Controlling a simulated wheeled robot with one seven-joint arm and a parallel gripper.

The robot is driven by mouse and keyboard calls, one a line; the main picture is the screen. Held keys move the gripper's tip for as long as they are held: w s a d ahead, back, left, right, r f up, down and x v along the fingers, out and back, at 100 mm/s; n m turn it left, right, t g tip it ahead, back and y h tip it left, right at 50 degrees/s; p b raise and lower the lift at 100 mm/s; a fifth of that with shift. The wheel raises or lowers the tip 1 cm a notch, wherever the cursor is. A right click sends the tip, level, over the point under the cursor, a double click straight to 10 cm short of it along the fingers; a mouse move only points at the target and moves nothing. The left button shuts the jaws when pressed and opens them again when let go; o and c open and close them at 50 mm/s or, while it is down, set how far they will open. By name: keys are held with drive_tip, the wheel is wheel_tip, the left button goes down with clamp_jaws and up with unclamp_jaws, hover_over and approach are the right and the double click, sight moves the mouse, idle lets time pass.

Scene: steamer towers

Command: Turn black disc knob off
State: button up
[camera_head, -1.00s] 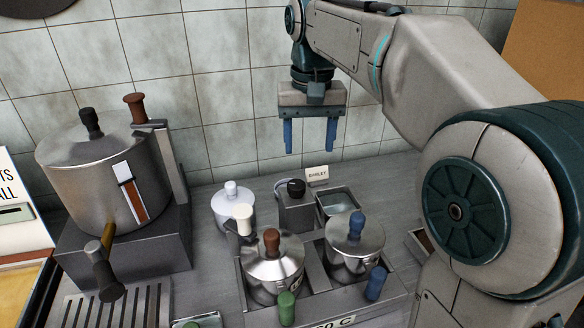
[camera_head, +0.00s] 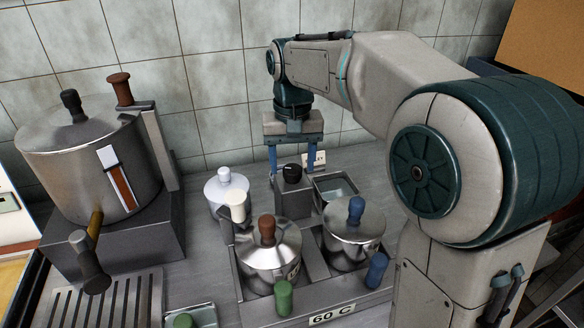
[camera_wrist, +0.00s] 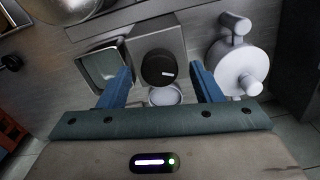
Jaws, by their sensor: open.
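The black disc knob (camera_head: 292,172) sits on top of a small grey metal box (camera_head: 294,203) near the back wall. In the wrist view the knob (camera_wrist: 158,70) is a round black disc with a short pale mark, seen from above. My gripper (camera_head: 293,172) is open, with its two blue fingers pointing down over the box. In the wrist view the fingers (camera_wrist: 161,88) stand on either side of the knob, with a gap to it on both sides. The fingertips' exact height relative to the knob is hard to tell.
A metal tray of water (camera_head: 336,188) and a card stand right of the box. A white lidded pot (camera_head: 228,192) stands left. Two steel pots with a brown knob (camera_head: 267,230) and a blue knob (camera_head: 356,210) stand in front. A large steel pot (camera_head: 85,165) is far left.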

sight(293, 169)
drive_tip(key=shift+f, duration=0.8)
drive_tip(key=c, duration=1)
drive_tip(key=shift+r+n+p, duration=0.15)
drive_tip(key=shift+n+p, duration=0.3)
drive_tip(key=shift+n, duration=0.35)
drive_tip(key=shift+n+p, duration=0.45)
drive_tip(key=shift+n, duration=1.15)
drive_tip(key=o, duration=1)
wheel_tip(293, 169, up, 14)
drive_tip(key=p, duration=0.1)
drive_tip(key=shift+f, duration=0.2)
